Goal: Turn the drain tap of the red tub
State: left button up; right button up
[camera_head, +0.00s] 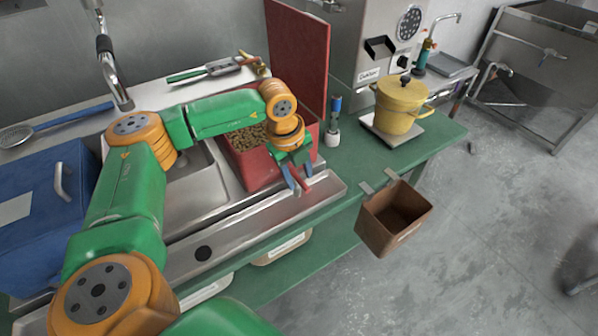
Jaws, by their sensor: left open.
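The red tub (250,172) stands on the metal sink counter and holds brown beans (246,140). A red lever-like part (303,186), which looks like the drain tap's handle, shows low at the tub's front right. My left gripper (298,178) points down at it, with its two blue-grey fingers apart and the red part between or just behind them. I cannot tell whether the fingers touch it. My left arm covers the tub's back and right side, and the tap's body is hidden. My right gripper is out of view.
A brown open box (378,237) hangs at the table's front edge. A yellow pot (398,108) stands further right, with a small blue-topped tool (335,107) nearer. A red panel (300,55) rises behind the tub. A blue box (40,215) is at left.

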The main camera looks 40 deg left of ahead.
pick_arm(q)
grip_shut()
dwell(1.4)
